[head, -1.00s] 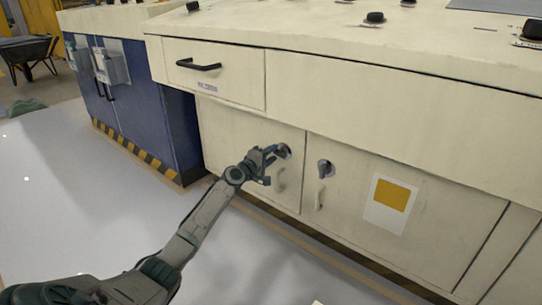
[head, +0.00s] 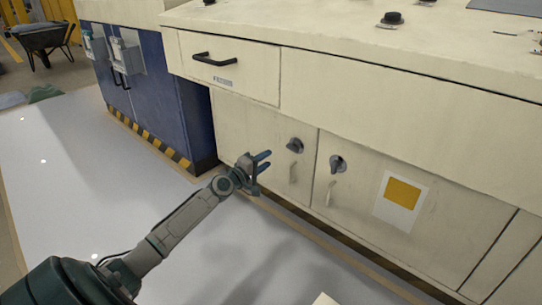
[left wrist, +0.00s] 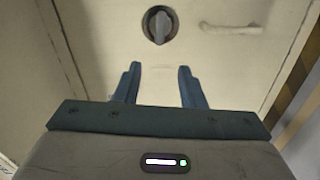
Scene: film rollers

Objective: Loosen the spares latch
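The left cabinet door has a round grey latch (head: 295,145), with a pale pull handle (head: 293,172) below it. In the left wrist view the latch (left wrist: 159,26) is ahead of the fingers, its lever crosswise to the pull handle (left wrist: 230,29). The right door has a similar latch (head: 337,163), its lever pointing more downward. No readable name shows which is the spares latch. My left gripper (head: 262,164) is left of the left latch, apart from it. Its two fingers (left wrist: 158,84) are spread and empty. My right gripper is out of view.
A drawer with a black handle (head: 215,60) is above the doors. A yellow-and-white notice (head: 402,196) is on the right door. A blue cabinet (head: 165,90) stands to the left. The pale floor (head: 110,200) in front is clear.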

